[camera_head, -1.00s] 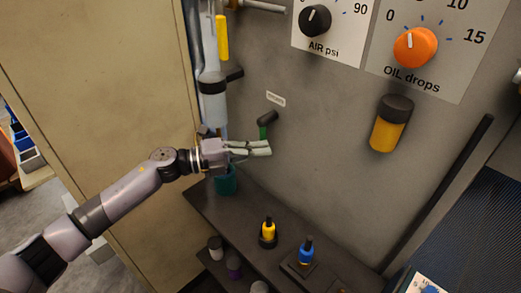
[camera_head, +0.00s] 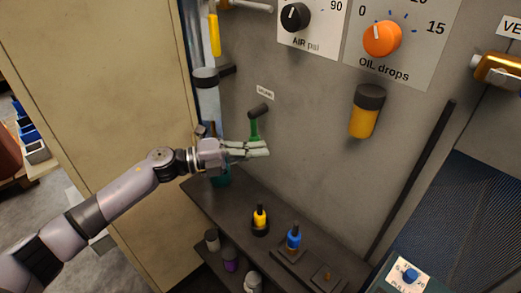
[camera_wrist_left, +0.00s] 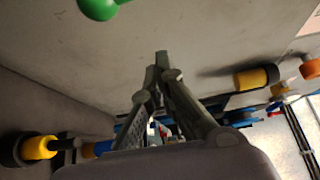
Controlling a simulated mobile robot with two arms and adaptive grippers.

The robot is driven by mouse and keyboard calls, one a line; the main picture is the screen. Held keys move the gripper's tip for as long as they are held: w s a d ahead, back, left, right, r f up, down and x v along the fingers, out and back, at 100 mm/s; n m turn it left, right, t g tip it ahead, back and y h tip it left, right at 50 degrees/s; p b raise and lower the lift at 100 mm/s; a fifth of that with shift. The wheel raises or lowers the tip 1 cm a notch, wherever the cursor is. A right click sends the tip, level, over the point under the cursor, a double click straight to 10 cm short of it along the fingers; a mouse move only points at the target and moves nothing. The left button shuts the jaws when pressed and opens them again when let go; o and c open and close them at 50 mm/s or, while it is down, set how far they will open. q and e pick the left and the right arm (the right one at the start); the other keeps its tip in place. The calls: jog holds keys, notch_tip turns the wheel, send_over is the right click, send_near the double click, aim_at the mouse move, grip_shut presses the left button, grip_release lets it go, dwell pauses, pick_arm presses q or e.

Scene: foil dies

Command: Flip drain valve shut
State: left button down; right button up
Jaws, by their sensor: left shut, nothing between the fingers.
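The drain valve is a dark stub (camera_head: 258,110) on the grey panel with a green lever (camera_head: 254,128) hanging down from it, under a small white label (camera_head: 265,92) too small to read surely. My left gripper (camera_head: 268,150) is shut and empty, just below the lever in the head view; whether they touch I cannot tell. In the left wrist view the fingers (camera_wrist_left: 162,62) meet at their tips with nothing between them. A green rounded end (camera_wrist_left: 98,8), likely the lever's, shows at that view's top left, apart from the fingers. My right gripper is not in view.
An amber-and-black cylinder (camera_head: 366,112) sticks out at the right. The panel between it and the valve is clear.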

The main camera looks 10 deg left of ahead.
pick_arm(q)
jog(key=w+b+v, duration=0.1)
jog(key=b+v, duration=0.1)
jog(key=v, duration=0.7)
jog(key=shift+a+f+b, duration=0.3)
jog(key=shift+f+b, duration=0.05)
jog(key=shift+f, duration=0.15)
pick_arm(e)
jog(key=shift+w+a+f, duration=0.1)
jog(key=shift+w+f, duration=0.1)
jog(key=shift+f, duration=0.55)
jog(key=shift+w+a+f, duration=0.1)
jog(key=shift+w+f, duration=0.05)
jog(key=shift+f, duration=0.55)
